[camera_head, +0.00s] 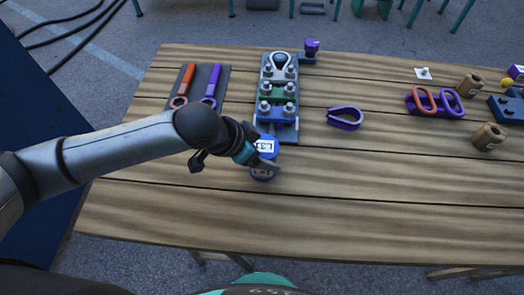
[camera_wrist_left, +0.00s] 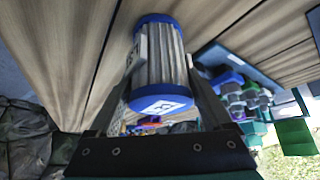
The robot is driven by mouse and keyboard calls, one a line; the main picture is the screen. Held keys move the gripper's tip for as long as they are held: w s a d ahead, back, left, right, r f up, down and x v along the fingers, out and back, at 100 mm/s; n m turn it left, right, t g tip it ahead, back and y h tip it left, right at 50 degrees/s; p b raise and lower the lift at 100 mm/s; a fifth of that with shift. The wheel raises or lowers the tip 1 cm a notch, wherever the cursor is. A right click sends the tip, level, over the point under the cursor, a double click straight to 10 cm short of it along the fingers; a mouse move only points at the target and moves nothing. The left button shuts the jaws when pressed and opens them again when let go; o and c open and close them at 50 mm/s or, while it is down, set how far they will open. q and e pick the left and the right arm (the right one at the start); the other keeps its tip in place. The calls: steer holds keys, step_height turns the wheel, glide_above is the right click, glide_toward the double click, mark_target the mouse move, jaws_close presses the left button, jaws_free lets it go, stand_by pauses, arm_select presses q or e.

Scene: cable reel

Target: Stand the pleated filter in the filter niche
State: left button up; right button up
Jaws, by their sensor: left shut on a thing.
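The pleated filter (camera_wrist_left: 160,55) shows in the left wrist view as a pale ribbed cylinder with blue end caps and white labels. In the head view its labelled blue end (camera_head: 266,145) shows at the tip of my left arm, in front of the bolted board. My left gripper (camera_head: 254,154) is shut on the filter, with its fingers on either side of it in the wrist view. I cannot tell whether the filter touches the table. I cannot make out the filter niche for certain in either view. My right gripper is not in view.
A board with bolted blocks (camera_head: 278,95) stands just behind the filter. A dark tool tray (camera_head: 200,87) lies to its left, and a purple loop (camera_head: 345,118) to its right. Links, brown cylinders and a dark blue block (camera_head: 505,108) are at the right. The front table (camera_head: 370,215) is clear.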

arm_select(q)
steer(key=o, duration=1.5)
steer(key=shift+f, duration=0.1)
steer(key=shift+o, duration=0.2)
